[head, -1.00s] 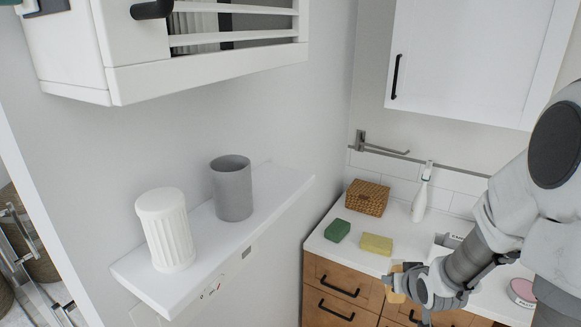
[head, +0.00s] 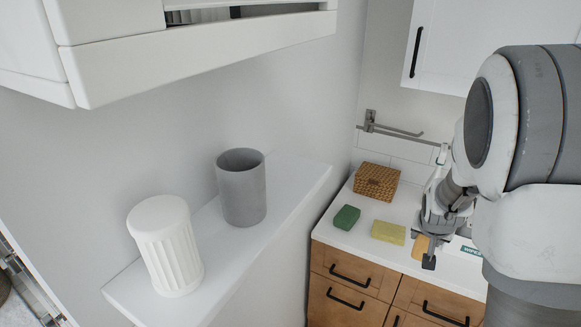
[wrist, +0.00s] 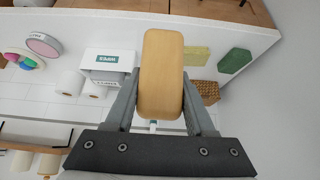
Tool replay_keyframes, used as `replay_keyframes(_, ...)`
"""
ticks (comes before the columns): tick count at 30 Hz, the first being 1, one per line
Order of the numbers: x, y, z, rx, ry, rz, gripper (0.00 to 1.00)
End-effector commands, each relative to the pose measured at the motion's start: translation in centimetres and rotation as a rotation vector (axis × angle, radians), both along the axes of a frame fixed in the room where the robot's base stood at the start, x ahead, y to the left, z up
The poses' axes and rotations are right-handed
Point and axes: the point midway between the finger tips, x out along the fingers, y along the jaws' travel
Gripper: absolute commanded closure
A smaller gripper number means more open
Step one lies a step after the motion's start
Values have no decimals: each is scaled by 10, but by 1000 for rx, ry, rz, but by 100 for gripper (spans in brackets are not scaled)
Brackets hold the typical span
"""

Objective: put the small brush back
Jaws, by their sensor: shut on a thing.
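The small brush (wrist: 161,75) shows as a rounded, light wooden block in the wrist view. My gripper (wrist: 160,95) is shut on it, one finger on each side. Its bristles cannot be made out. In the head view the brush (head: 421,246) is a small orange-tan patch beside my gripper (head: 430,254), over the counter's front edge. My arm hides part of the gripper there. A grey cup (head: 242,190) stands upright on the white wall shelf (head: 225,262), with a white ribbed container (head: 168,250) to its left.
The white counter (head: 358,225) holds a wicker box (head: 376,182), a green sponge (head: 346,217), a yellow sponge (head: 388,232) and a wipes box (wrist: 108,62). A white wall cabinet (head: 200,50) overhangs the shelf. The shelf's right end is bare.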

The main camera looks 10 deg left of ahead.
Motion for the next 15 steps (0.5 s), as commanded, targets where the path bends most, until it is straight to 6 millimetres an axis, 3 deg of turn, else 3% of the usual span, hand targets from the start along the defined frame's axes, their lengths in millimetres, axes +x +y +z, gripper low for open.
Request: replay_keyframes(15,44,14,43,156,240,-444,100)
